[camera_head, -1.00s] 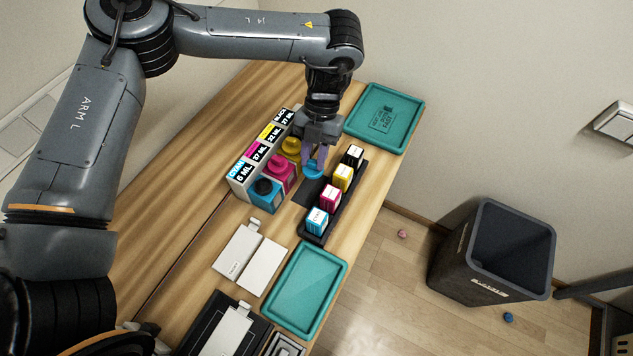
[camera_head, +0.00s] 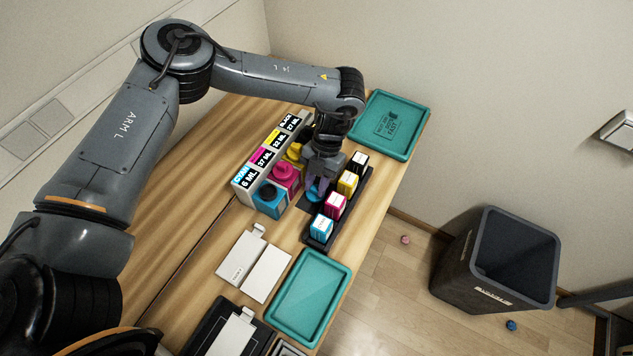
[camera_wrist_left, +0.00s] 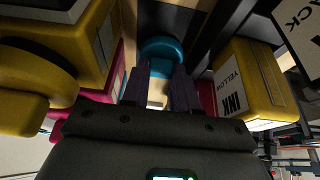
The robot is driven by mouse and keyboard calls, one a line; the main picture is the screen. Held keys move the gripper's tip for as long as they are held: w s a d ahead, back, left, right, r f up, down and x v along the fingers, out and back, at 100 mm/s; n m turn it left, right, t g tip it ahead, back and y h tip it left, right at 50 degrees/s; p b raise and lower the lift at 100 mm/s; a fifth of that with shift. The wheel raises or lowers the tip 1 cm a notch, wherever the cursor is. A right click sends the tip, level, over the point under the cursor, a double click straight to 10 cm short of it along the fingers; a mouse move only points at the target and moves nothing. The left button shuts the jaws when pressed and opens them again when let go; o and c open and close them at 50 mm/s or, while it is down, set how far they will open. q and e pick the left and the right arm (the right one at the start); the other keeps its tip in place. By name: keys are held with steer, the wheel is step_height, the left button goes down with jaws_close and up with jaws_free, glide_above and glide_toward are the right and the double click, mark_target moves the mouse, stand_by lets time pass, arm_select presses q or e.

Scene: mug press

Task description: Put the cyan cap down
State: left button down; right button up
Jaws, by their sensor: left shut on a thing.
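The cyan cap (camera_head: 315,193) is held between the fingertips of my left gripper (camera_head: 317,183), in the gap between the ink bottles and the row of cartridges. It also shows in the left wrist view (camera_wrist_left: 162,47), at the fingertips of the left gripper (camera_wrist_left: 160,75). I cannot tell whether the cap touches the dark surface below it. The cyan bottle (camera_head: 270,200) stands at the near end of the bottle row, with a dark round top. My right gripper is not in view.
A magenta bottle (camera_head: 286,176) and a yellow bottle (camera_head: 294,153) stand left of the gripper. A cyan cartridge (camera_head: 321,229), a magenta one (camera_head: 335,205) and a yellow one (camera_head: 347,183) stand right. Teal trays lie behind (camera_head: 421,118) and in front (camera_head: 340,299).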

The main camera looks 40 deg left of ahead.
arm_select(q)
steer(key=shift+f, duration=0.2)
steer(key=shift+f, duration=0.15)
steer(key=c, duration=1.1)
jaws_free()
steer(key=shift+c, duration=0.2)
steer(key=v, duration=1.2)
steer(key=shift+r+b, duration=0.2)
steer(key=shift+b, duration=0.1)
steer(key=shift+d, duration=0.15)
